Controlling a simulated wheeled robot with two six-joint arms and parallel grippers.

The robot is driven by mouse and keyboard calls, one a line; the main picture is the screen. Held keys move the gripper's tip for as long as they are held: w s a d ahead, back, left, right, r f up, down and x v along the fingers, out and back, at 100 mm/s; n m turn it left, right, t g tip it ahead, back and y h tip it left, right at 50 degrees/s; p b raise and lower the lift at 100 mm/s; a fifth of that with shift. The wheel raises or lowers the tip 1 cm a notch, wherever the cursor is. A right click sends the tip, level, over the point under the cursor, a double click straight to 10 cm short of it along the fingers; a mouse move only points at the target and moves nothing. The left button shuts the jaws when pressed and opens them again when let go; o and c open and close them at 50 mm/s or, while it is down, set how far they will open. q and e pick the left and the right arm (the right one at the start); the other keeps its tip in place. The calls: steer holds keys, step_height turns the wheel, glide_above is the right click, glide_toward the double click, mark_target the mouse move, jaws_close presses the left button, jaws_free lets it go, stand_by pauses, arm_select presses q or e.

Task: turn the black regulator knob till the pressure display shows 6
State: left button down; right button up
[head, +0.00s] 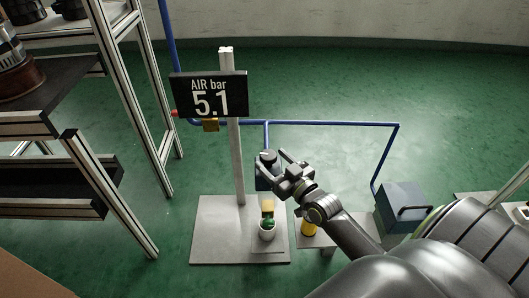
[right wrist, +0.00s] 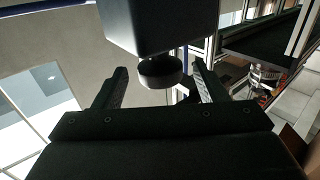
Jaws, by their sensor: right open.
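The pressure display (head: 209,94) is a black panel on a post and reads "AIR bar 5.1". My left gripper is not in view.
A yellow cylinder (head: 309,228) is near my arm. A shelf rack (head: 120,190) stands left.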

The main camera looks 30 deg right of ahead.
mark_target(263, 152)
steer(key=shift+w+a, duration=0.2)
steer(key=shift+w, duration=2.05)
steer(key=c, duration=1)
